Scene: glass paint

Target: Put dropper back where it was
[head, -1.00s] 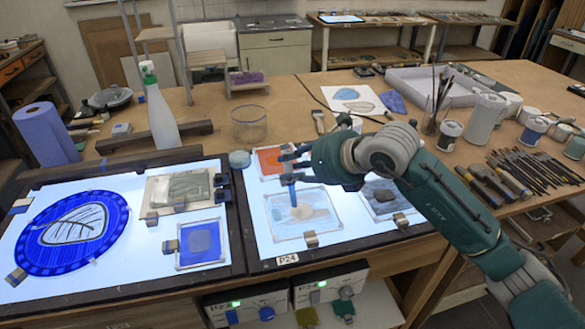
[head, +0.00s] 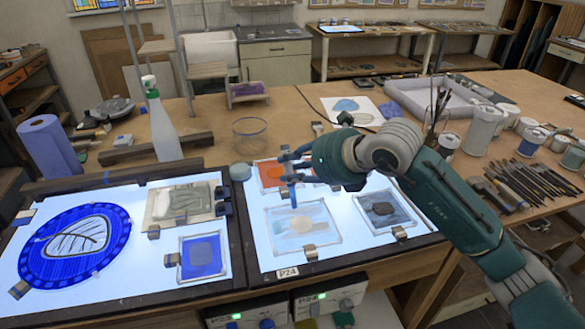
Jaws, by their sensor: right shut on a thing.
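My right gripper (head: 287,167) reaches in from the right over the right-hand lit panel (head: 258,235). It is shut on a slim blue dropper (head: 293,195), which hangs upright from the fingers, its tip pointing down. The tip looks clear of the glass, though the exact height is hard to tell. The fingers partly cover an orange tile (head: 268,175) behind. My left gripper is not in view.
A dark-patched tile (head: 384,209) lies right of the pale one. Brushes in a jar (head: 437,110) and white jars (head: 483,128) stand at right.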

